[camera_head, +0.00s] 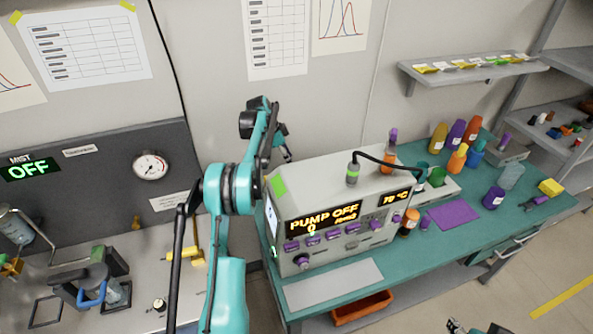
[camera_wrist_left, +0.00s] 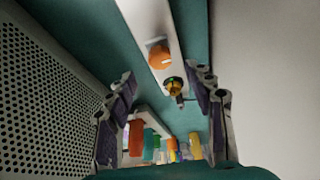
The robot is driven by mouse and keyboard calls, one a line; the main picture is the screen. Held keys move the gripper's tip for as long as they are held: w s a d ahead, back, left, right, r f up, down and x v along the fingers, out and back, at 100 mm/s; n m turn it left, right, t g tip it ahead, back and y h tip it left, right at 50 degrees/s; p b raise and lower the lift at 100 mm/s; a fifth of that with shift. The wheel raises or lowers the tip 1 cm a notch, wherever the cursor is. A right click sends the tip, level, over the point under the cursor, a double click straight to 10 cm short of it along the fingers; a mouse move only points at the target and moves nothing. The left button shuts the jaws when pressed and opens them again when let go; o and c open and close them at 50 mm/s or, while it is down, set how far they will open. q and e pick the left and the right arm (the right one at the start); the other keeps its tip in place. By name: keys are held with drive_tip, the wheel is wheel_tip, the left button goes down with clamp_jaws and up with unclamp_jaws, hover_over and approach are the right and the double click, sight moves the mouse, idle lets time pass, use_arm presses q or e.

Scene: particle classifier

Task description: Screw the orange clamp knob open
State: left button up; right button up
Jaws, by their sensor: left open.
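The orange clamp knob (camera_wrist_left: 159,57) shows in the left wrist view on a white bar (camera_wrist_left: 150,22) above a teal surface. My left gripper (camera_wrist_left: 163,84) is open and empty, its dark fingers to either side of the picture. The knob lies ahead between them, apart from both. In the head view my left gripper (camera_head: 284,153) is small and partly hidden behind the pump unit. A dark part of my right gripper (camera_head: 468,327) seems to show at the bottom edge.
The pump unit (camera_head: 310,195) stands on the teal bench (camera_head: 420,255), its display reading PUMP OFF. A perforated grey panel (camera_wrist_left: 45,100) is close on the left in the wrist view. Several coloured bottles stand on the bench, including a purple one (camera_head: 493,197). The bench's front right is mostly clear.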

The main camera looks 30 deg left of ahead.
use_arm(q)
drive_tip(key=b+x, duration=0.1)
drive_tip(key=x, duration=0.5)
drive_tip(key=shift+f+b, duration=0.15)
drive_tip(key=shift+b, duration=0.15)
drive_tip(key=shift+c, duration=0.3)
drive_tip(key=c, duration=1.1)
